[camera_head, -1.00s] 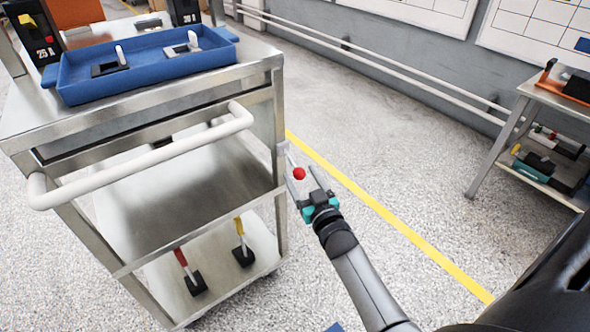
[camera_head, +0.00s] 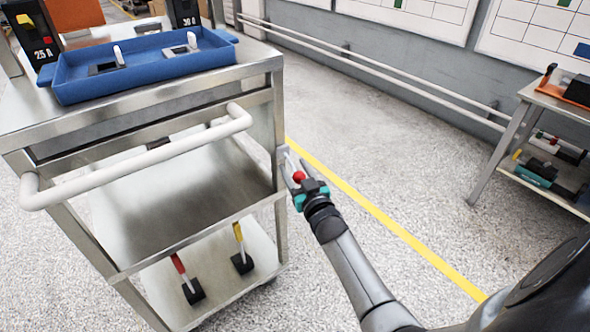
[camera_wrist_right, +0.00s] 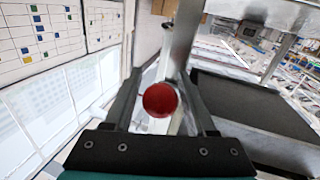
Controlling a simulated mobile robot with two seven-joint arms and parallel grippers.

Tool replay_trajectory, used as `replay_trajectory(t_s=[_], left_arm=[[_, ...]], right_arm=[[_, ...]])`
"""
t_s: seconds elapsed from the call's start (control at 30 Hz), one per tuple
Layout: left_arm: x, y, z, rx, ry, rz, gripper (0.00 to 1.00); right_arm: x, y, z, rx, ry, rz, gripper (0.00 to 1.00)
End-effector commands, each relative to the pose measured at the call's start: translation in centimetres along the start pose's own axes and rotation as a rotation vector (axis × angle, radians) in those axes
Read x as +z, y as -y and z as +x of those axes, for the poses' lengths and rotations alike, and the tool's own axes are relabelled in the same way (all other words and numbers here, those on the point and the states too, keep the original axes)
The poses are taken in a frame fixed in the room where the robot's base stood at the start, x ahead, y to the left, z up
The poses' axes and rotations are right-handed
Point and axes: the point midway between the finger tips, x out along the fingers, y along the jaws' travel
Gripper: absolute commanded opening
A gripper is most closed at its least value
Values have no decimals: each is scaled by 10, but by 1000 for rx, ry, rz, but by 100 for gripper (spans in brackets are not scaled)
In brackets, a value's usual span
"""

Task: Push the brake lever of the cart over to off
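The cart (camera_head: 160,195) is a metal trolley with a white push handle (camera_head: 140,165), at the left of the head view. Its brake lever, a thin pale rod with a red ball knob (camera_head: 299,177), is at the cart's right front post. My right gripper (camera_head: 294,164) reaches it from below. In the right wrist view the red knob (camera_wrist_right: 160,100) sits between the two open fingers, with a visible gap on each side. The rod is mostly hidden behind the knob there. My left gripper is not in view.
A blue tray (camera_head: 75,90) with two white-levered parts sits on the cart's top. Two black-based levers, red and yellow, stand on its lower shelf (camera_head: 215,295). A side table (camera_head: 515,125) is at the right. The floor between is clear, with a yellow line (camera_head: 400,232).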

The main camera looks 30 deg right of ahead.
Motion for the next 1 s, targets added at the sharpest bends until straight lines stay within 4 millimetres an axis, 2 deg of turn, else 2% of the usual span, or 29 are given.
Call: replay_trajectory(t_s=[0.07,0.47,1.0], left_arm=[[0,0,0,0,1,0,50],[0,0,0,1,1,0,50],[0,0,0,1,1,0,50]], right_arm=[[0,0,0,0,0,0,46],[0,0,0,0,0,1,1],[1,0,0,0,1,1,0]])
